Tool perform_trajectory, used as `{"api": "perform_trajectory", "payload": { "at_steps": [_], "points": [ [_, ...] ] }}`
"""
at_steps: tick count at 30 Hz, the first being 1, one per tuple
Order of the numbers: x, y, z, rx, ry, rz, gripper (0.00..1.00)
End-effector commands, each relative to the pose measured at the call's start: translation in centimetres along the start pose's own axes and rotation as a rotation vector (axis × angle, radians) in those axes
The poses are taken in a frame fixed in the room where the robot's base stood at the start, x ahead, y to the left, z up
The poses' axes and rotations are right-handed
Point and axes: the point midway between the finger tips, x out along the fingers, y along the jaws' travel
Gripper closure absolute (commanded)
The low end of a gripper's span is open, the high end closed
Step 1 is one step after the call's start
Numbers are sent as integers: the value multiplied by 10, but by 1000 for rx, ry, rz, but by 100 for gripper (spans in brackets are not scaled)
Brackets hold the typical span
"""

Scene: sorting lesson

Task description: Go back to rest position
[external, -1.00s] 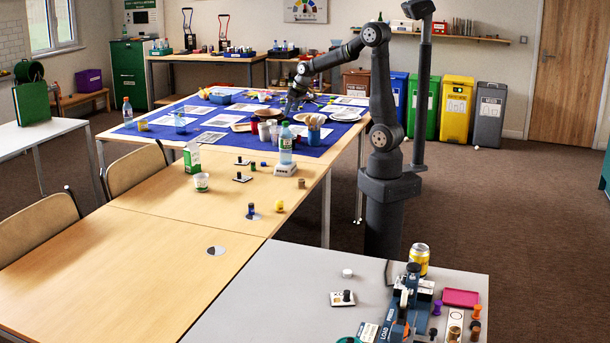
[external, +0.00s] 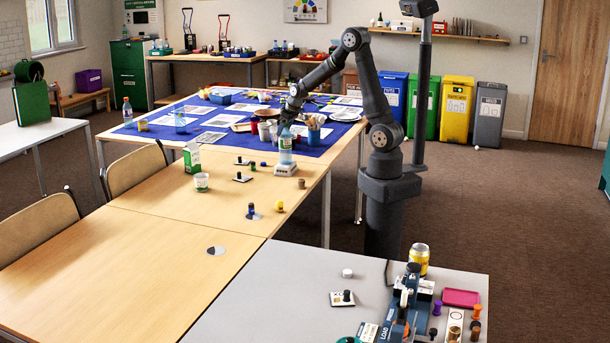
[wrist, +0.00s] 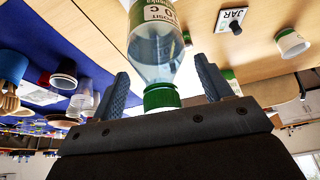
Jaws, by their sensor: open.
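My gripper (external: 284,124) hangs pointing down at the top of a clear plastic bottle (external: 285,157) at the near edge of the blue cloth. The bottle stands upright on a small white base (external: 285,169), and my gripper hides its cap in the external view. In the wrist view, the gripper (wrist: 161,66) has its two blue fingers spread wide. The bottle (wrist: 155,45), with its green cap and white-green label, shows upside down between them, with visible gaps on both sides.
Cups stand close to the bottle, and a holder with sticks (external: 313,127) is to its right. A carton (external: 192,157) and a white tub (external: 202,182) stand to the left. The nearer wooden table is mostly clear. A grey table (external: 290,290) with a blue device is in front.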

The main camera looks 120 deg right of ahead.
Motion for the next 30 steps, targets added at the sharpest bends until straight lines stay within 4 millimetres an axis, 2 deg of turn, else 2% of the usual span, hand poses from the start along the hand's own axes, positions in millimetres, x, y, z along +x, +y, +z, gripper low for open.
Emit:
{"api": "perform_trajectory", "payload": {
  "at_steps": [12,17,30],
  "points": [
    [2,0,1,0,2,1,28],
    [-20,0,-3,1,4,1,28],
    [-96,0,-3,-1,4,1,28]
  ]
}}
